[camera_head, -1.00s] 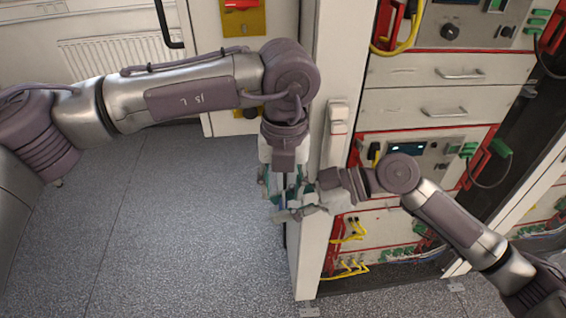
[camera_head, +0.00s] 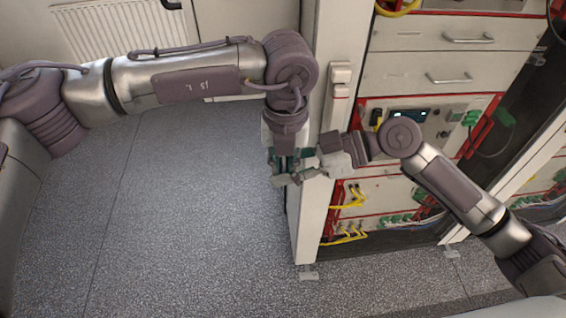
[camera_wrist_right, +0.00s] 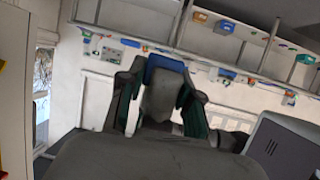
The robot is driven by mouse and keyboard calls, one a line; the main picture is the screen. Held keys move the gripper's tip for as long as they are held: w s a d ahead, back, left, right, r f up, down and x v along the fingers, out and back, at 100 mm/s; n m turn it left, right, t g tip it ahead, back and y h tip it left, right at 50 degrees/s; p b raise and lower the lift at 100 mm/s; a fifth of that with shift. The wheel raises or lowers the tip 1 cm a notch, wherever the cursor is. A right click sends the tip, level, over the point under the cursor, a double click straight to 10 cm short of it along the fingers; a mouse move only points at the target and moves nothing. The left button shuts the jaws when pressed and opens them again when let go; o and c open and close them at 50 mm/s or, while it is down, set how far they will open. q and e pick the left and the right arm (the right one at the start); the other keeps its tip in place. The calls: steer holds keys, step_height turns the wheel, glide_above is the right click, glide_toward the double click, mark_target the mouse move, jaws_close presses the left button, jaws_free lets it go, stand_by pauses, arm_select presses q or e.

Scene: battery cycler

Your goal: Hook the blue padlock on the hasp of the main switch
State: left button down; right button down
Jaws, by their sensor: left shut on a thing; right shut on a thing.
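A blue block, which looks like the padlock (camera_wrist_right: 165,64), sits between the fingertips of my right gripper (camera_wrist_right: 163,85) in the right wrist view. In the head view, my right gripper (camera_head: 298,174) reaches left past the cabinet's corner post. My left gripper (camera_head: 285,168) points down and meets it at the same spot. Both are shut, and the padlock is the only thing I can make out between them. The fingers overlap, so the padlock's shackle and the exact contacts are hidden in the head view. The main switch and its hasp are not in the current views.
The pale cabinet post (camera_head: 322,150) stands close beside both grippers. Right of it are drawers (camera_head: 450,78), instruments and yellow cables (camera_head: 345,237). A radiator (camera_head: 105,30) is on the back wall. The grey floor (camera_head: 180,220) at left is clear.

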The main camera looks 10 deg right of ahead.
steer(key=c, duration=0.7)
jaws_free()
steer(key=shift+d, duration=0.15)
